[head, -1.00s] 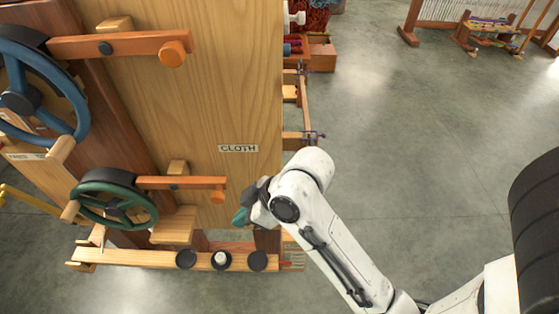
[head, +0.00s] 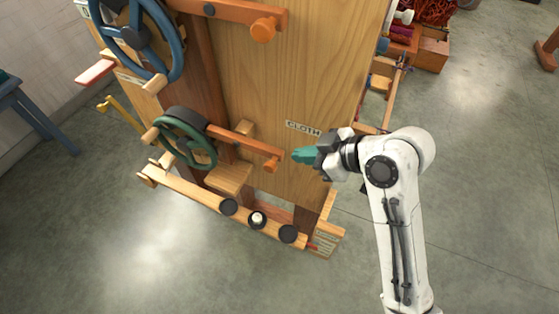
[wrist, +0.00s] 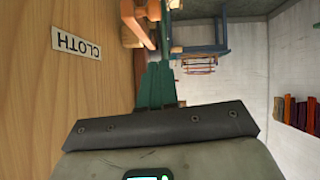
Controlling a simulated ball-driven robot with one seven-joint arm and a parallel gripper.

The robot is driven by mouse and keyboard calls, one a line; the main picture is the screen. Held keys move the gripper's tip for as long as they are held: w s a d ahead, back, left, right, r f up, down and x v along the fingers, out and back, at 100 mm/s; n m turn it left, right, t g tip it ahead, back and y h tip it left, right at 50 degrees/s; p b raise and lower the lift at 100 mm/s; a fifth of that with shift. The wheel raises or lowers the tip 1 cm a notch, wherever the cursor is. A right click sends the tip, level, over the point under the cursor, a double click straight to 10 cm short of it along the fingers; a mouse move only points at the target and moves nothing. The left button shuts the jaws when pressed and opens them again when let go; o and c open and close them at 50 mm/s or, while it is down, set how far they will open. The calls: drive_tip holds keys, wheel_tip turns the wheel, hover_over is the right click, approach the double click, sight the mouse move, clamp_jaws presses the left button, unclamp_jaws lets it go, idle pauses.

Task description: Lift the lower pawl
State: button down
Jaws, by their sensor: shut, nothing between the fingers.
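The lower pawl (head: 243,144) is an orange-brown wooden bar beside the green handwheel (head: 187,140), sloping slightly down to the right. Its round knob (head: 271,165) is at the right end. My gripper (head: 297,155), with teal fingers, is shut and empty. It points left, just right of the knob, with a small apparent gap; the depth between them is hard to judge. In the wrist view the shut fingers (wrist: 157,75) point toward wooden parts at the top, beside the wood panel. The pawl's end seems to show there (wrist: 138,22), partly cut off by the frame.
The panel (head: 300,70) bears a CLOTH label (head: 303,128) above my gripper. An upper pawl (head: 230,11) and blue handwheel (head: 140,40) sit higher. A low wooden beam (head: 195,195) with black discs lies below. Open floor is at right; a blue table (head: 35,115) stands far left.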

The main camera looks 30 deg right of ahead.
sight(268, 164)
drive_tip(key=w+a+f+p, duration=0.2)
drive_tip(key=w+f, duration=0.3)
drive_tip(key=f, duration=0.3)
drive_tip(key=shift+w+a, duration=0.4)
drive_tip(key=shift+a, duration=0.15)
drive_tip(key=shift+f+b, duration=0.25)
drive_tip(key=shift+b, duration=0.05)
wheel_tip(268, 164, down, 7)
drive_tip(key=t+y+b, duration=0.2)
drive_tip(key=t+b, duration=0.1)
drive_tip(key=b, duration=1.3)
drive_tip(key=shift+f+t+y, duration=0.2)
drive_tip(key=shift+t+y, duration=0.1)
drive_tip(key=shift+t, duration=0.1)
drive_tip(key=shift+f, duration=0.2)
